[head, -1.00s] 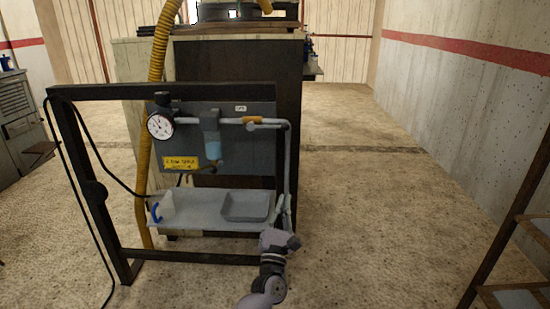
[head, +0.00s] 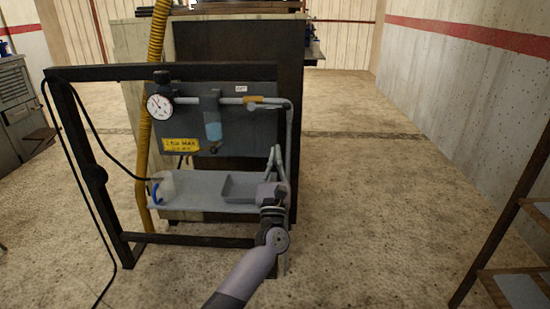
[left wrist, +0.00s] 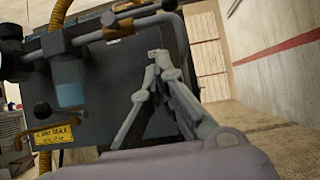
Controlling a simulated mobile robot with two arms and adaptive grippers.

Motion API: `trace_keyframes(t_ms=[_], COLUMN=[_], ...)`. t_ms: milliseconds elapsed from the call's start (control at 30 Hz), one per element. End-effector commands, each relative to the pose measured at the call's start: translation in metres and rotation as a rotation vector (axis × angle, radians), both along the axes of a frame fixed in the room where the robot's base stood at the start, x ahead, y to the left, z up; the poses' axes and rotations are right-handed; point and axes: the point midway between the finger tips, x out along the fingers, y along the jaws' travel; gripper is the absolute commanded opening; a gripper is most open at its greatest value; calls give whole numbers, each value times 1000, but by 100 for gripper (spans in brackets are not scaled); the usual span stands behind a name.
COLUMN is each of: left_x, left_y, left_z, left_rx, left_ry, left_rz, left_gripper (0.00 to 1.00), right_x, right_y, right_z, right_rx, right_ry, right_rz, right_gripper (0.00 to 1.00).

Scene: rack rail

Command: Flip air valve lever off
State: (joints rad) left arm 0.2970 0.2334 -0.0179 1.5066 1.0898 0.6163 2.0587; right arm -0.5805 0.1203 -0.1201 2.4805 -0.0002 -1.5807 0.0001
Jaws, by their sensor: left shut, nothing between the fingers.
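My left gripper (head: 277,155) is below and slightly right of the lever, in front of the panel's right side, apart from the lever. Its fingers point upward; in the left wrist view the fingertips (left wrist: 158,57) come together with nothing between them. My right gripper is in neither view.
A round gauge (head: 159,107) and a blue filter bowl (head: 213,131) sit left of the lever. A grey tray (head: 211,208) juts out below the panel. A vertical pipe (head: 289,130) runs down the right side. A dark frame (head: 150,72) surrounds the left side.

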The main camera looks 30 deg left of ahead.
Motion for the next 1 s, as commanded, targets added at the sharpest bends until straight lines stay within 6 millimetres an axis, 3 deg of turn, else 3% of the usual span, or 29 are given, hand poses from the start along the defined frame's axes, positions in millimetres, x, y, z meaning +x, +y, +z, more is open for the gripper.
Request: trace_keyframes(t_ms=[300,533,1000], left_x=[47,50,51], left_y=[29,31,32], left_z=[41,69,74], left_rx=[1,-1,1], left_ry=[-2,-1,0], left_rz=[1,0,1], left_gripper=[0,0,0], right_x=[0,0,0], right_y=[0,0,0], right_z=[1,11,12], right_rx=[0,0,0], right_ry=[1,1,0], right_rz=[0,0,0], right_gripper=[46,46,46])
